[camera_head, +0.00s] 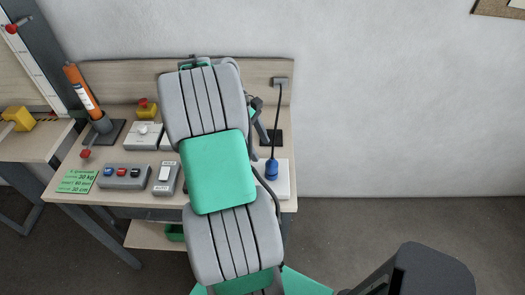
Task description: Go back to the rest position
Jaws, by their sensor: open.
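My own arm, with grey ribbed covers and a green middle section, rises from the bottom centre across the workbench (130,208). It hides much of the bench's middle. My gripper cannot be made out; the arm seems to hide it. A small dark part shows just right of the arm's upper section, and I cannot tell whether it belongs to my wrist. I see nothing held.
On the bench's left stand an orange tube (83,92) in a dark holder, a red-button yellow box (147,108), switch boxes (125,177) and a green label card (76,181).

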